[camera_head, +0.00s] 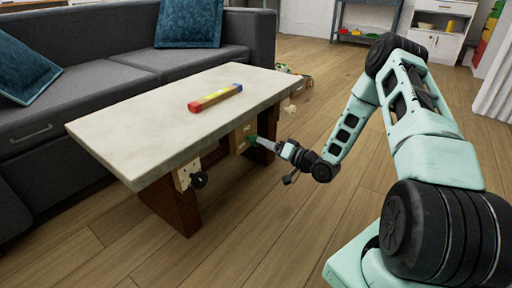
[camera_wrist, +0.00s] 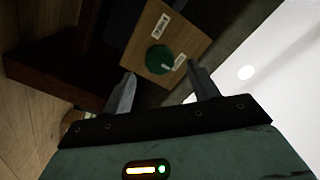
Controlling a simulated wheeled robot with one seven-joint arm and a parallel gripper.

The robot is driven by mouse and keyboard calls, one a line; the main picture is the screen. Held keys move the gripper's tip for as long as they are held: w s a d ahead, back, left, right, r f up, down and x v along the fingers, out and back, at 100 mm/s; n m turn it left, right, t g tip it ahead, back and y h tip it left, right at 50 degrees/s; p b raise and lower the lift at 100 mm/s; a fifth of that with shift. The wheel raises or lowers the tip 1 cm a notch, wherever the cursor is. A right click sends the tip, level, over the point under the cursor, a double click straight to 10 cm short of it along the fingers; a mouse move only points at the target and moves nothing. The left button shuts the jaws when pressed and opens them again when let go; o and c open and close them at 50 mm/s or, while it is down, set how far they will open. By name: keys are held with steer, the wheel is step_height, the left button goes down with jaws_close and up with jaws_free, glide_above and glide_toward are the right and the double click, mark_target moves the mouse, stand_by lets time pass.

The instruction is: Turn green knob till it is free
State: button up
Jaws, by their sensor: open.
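The green knob (camera_wrist: 159,59) is round with a pale pointer mark, on a wooden panel (camera_wrist: 174,35) with two labels. In the wrist view it lies just beyond my gripper (camera_wrist: 160,84), roughly between the two open fingers. A gap seems to show between the fingertips and the knob. In the head view the green knob (camera_head: 252,140) shows small under the table's edge, partly hidden by my gripper (camera_head: 262,142), which points at it from the right.
The pale-topped table (camera_head: 160,125) overhangs the panel. A black knob (camera_head: 199,180) on a light plate sits nearer. A colored bar (camera_head: 215,97) lies on the tabletop. A grey sofa (camera_head: 100,85) stands behind. The wooden floor (camera_head: 290,215) in front is clear.

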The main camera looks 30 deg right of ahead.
mark_target(252, 139)
steer(key=b+x, duration=0.2)
steer(key=x, duration=0.3)
steer(key=shift+w+a, duration=0.1)
steer(key=shift+w, duration=0.2)
steer(key=c, duration=1)
